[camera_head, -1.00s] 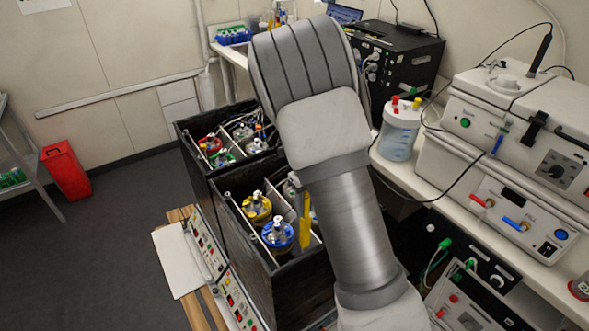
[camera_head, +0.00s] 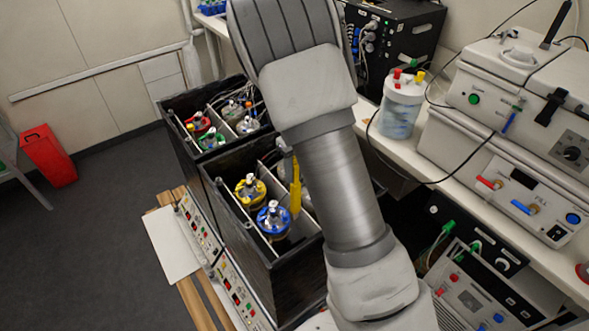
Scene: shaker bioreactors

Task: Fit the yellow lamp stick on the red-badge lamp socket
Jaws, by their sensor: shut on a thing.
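The yellow lamp stick (camera_head: 295,190) hangs upright, with its top at my gripper (camera_head: 291,162). My gripper is shut on it and mostly hidden behind my arm. The stick is over the near black shaker box (camera_head: 275,277), right of the yellow-lidded vessel (camera_head: 250,190) and up and right of the blue-lidded vessel (camera_head: 273,218). I cannot tell whether its lower end touches anything. I cannot make out the red-badge lamp socket; my arm covers the right part of the near box.
The far black box (camera_head: 178,150) holds several vessels, one with a red lid (camera_head: 199,124). Control panels (camera_head: 235,295) line the left sides of the boxes. A bench (camera_head: 410,150) with instruments and a clear bottle (camera_head: 401,105) stands right.

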